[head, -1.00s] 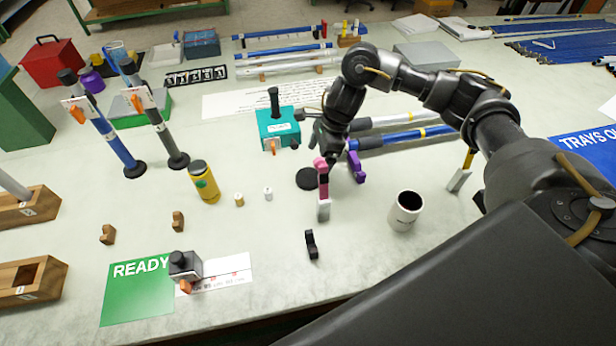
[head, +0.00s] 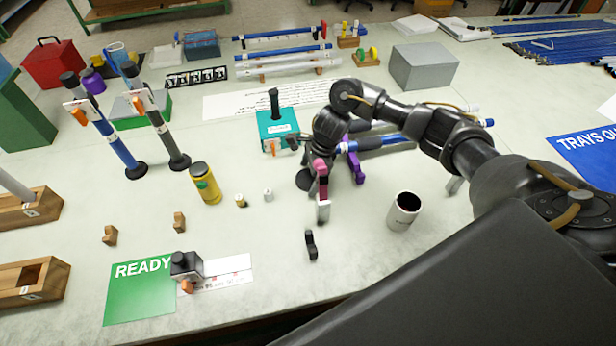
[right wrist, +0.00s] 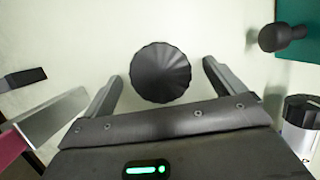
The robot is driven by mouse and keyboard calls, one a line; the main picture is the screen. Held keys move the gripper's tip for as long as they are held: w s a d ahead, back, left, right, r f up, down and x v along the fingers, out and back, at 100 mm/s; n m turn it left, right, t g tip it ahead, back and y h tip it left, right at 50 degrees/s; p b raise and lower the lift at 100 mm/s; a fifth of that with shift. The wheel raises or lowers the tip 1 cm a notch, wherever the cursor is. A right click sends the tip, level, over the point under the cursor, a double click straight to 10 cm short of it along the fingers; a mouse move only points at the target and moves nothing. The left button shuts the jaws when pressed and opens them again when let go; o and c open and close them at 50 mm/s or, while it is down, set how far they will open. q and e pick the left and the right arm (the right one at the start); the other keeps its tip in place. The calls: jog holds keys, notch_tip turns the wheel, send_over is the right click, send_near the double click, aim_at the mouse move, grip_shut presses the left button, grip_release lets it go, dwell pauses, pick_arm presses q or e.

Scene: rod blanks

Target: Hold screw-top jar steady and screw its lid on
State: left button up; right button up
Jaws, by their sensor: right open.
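In the right wrist view the ribbed lid (right wrist: 160,72) shows between the open fingers. My right gripper (head: 312,170) is over the lid and open, with a visible gap on each side in the right wrist view (right wrist: 162,76). The jar stands apart, with no gripper on it. My left gripper is not in view.
A pink-and-grey piece (head: 322,190) stands close beside the lid, and a purple stand (head: 354,165) is to its right. A small black holder (head: 311,245) is in front. A teal box (head: 277,128) is behind the gripper.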

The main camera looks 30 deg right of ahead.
jog(key=shift+f, duration=0.1)
jog(key=c, duration=1.1)
notch_tip(320, 180, up, 28)
jog(key=shift+r, duration=0.1)
dwell(0.5)
